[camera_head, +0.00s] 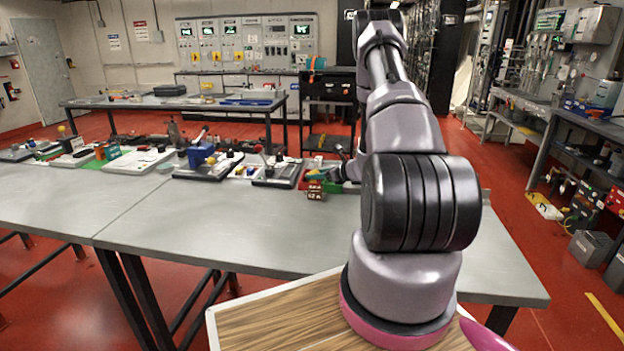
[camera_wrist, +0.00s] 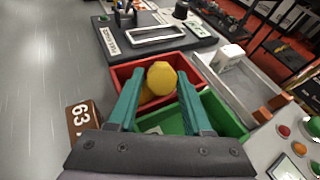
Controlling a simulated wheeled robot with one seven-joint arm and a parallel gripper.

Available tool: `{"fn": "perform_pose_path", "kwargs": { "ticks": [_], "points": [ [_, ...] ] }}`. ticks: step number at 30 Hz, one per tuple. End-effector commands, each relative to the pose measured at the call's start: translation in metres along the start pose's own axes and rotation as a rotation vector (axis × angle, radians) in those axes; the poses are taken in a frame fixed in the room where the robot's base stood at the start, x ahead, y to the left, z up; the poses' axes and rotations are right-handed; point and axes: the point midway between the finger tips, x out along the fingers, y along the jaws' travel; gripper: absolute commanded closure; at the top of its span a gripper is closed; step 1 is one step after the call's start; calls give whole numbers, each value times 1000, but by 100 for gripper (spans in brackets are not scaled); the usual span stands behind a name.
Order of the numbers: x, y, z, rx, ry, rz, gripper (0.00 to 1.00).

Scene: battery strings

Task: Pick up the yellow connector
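In the wrist view a rounded yellow piece (camera_wrist: 161,78), which looks like the yellow connector, is in a red bin (camera_wrist: 120,72). More yellow shows just below it. My gripper (camera_wrist: 160,75) has two teal fingers spread on either side of the yellow piece, with a gap at each side. The fingers are open and hold nothing that I can see. Whether the fingertips are down level with the piece is hard to tell. In the head view my arm hides most of this spot.
A green bin (camera_wrist: 224,112) adjoins the red one. A brown block marked 63 (camera_wrist: 82,118) stands left of the gripper. A dark device with a label (camera_wrist: 150,38) lies beyond, and a grey tray (camera_wrist: 250,85) is to the right. The near grey tabletop (camera_head: 200,230) is clear.

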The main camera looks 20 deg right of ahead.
Motion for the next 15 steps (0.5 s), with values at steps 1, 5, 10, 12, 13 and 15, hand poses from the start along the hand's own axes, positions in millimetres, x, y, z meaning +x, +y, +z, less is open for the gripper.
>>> {"fn": "perform_pose_path", "kwargs": {
  "ticks": [1, 5, 10, 12, 13, 15],
  "points": [
    [0, 0, 0, 0, 1, 0, 94],
    [0, 0, -1, 0, 1, -1, 100],
    [-1, 0, -1, -1, 2, -1, 100],
    [-1, 0, -1, -1, 2, -1, 100],
    [-1, 0, -1, -1, 2, -1, 100],
    [-2, -1, 1, -1, 2, -1, 100]
  ]
}}
